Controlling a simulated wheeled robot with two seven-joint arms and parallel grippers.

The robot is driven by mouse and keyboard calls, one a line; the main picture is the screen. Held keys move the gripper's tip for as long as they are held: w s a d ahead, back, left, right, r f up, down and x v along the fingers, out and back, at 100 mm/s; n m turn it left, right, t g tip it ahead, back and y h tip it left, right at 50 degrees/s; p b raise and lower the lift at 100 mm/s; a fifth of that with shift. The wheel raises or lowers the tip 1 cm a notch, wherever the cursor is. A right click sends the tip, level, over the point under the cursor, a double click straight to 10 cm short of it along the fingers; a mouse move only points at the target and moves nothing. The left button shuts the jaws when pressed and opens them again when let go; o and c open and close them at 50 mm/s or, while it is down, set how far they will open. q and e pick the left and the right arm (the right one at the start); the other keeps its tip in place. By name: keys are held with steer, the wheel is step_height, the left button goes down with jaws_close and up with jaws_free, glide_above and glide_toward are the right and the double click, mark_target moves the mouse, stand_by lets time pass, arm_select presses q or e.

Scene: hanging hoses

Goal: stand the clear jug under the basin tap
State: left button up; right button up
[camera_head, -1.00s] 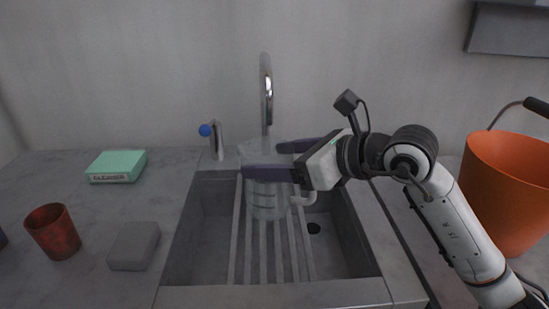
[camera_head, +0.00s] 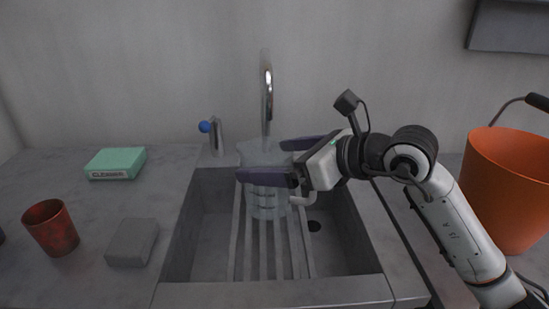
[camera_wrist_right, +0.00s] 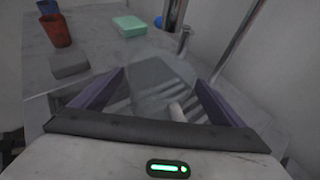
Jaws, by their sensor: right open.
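The clear jug (camera_head: 268,203) stands upright on the slatted rack in the basin (camera_head: 205,240), below the spout of the tap (camera_head: 267,90). My right gripper (camera_head: 265,160) is open, with one purple finger in front of the jug and the other behind it. In the right wrist view the see-through jug (camera_wrist_right: 158,78) sits between the spread fingers, and its edges are faint. I cannot tell whether either finger touches it. The tap's blue-knobbed lever (camera_head: 212,135) is left of the spout. My left gripper does not show.
On the left counter are a green cleaner box (camera_head: 117,163), a red cup (camera_head: 51,228) and a grey block (camera_head: 132,242). An orange bucket (camera_head: 508,185) stands at the right, beyond my right arm. The basin's drain hole (camera_head: 314,226) is clear.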

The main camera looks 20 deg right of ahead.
steer(key=v, duration=1)
steer(key=shift+s+b, duration=0.15)
steer(key=shift+b, duration=0.3)
